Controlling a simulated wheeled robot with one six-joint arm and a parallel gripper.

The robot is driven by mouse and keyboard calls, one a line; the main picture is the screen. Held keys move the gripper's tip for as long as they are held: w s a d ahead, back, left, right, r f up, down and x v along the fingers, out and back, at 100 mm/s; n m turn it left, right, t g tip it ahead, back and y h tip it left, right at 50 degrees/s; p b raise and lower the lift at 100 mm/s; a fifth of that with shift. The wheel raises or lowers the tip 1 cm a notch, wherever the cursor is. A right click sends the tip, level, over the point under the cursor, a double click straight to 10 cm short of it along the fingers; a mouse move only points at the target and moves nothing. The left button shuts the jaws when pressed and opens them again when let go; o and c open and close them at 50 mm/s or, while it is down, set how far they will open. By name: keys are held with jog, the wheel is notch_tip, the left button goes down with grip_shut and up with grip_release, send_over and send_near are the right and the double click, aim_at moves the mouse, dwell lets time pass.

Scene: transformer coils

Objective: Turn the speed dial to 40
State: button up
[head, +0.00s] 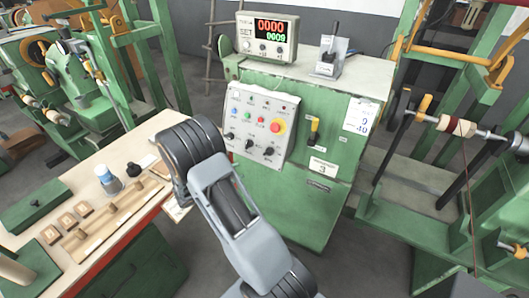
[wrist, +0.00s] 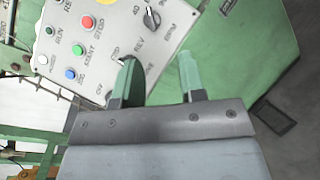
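The speed dial is a black knob (wrist: 152,18) by the printed "40" and "RPM" at the top of the wrist view. In the head view it looks like the rightmost black knob (head: 268,151) in the panel's bottom row. Its exact setting is too small to read. My gripper (wrist: 158,75) is open and empty, its two green-tipped fingers apart. The fingers lie below the dial in the wrist view, apart from it. My arm hides the gripper in the head view.
The control panel (head: 259,108) also carries coloured buttons and a red emergency stop (head: 277,126). A counter display (head: 267,35) stands on the green machine. A workbench (head: 90,262) with wooden blocks is at left. A winding stand (head: 430,190) is at right.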

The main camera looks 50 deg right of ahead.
aim_at(266, 153)
jog(key=shift+n+t+h, duration=0.4)
jog(key=shift+n+h, duration=0.1)
jog(key=d+p, duration=0.1)
jog(key=d, duration=0.3)
jog(key=d+p, duration=0.1)
jog(key=d, duration=0.4)
jog(key=d+f+p, duration=0.1)
jog(key=d, duration=0.4)
jog(key=shift+s+d+p, duration=0.1)
jog(key=shift+s+p, duration=0.1)
jog(key=shift+p, duration=0.2)
jog(key=shift+c, duration=0.2)
jog(key=c, duration=0.5)
jog(key=shift+f, duration=0.1)
jog(key=shift+n+t+b, duration=0.3)
jog(key=shift+n, duration=0.1)
jog(key=n+t+b, duration=0.1)
jog(key=n, duration=0.1)
jog(key=n+t+h, duration=0.1)
jog(key=shift+s+f+n+b, duration=0.15)
jog(key=shift+n+b, duration=0.25)
jog(key=n+t, duration=0.2)
jog(key=n, duration=0.1)
jog(key=n+t+b, duration=0.1)
jog(key=n+t, duration=0.1)
jog(key=n, duration=0.2)
jog(key=shift+s, duration=0.15)
jog(key=shift+n, duration=0.5)
